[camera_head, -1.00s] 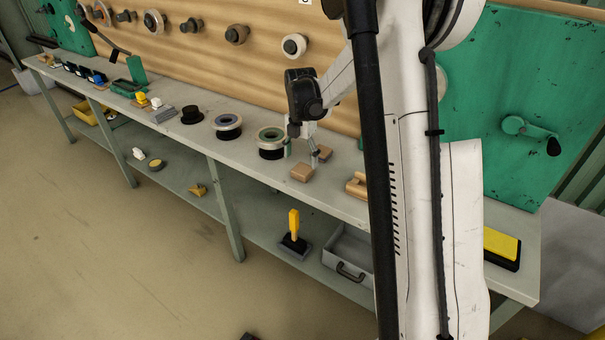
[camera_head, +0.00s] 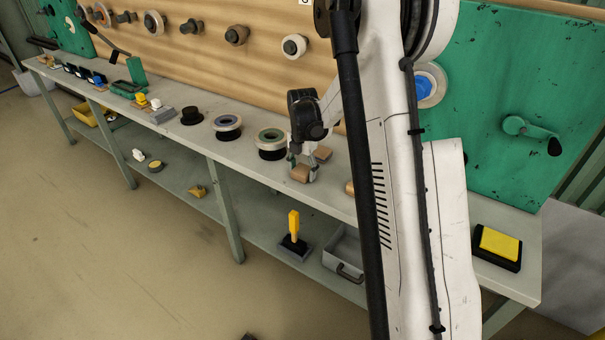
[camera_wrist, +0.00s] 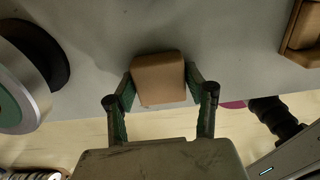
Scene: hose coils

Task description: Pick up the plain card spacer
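A plain brown block that looks like the card spacer (camera_head: 300,174) sits on the grey bench top (camera_head: 245,153). In the wrist view the spacer (camera_wrist: 159,79) lies between the two green fingers of my gripper (camera_wrist: 160,84). A finger is at its left side and one at its right side, with little or no gap. My gripper (camera_head: 302,167) is low over the bench in the head view. Whether the fingers press on the spacer cannot be told. The spacer looks flat on the bench.
A second brown block (camera_head: 322,153) is just behind the gripper. A tape roll (camera_head: 270,145) stands close to the left, also in the wrist view (camera_wrist: 22,88). A brown wooden piece (camera_wrist: 303,35) is at the wrist view's upper right.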

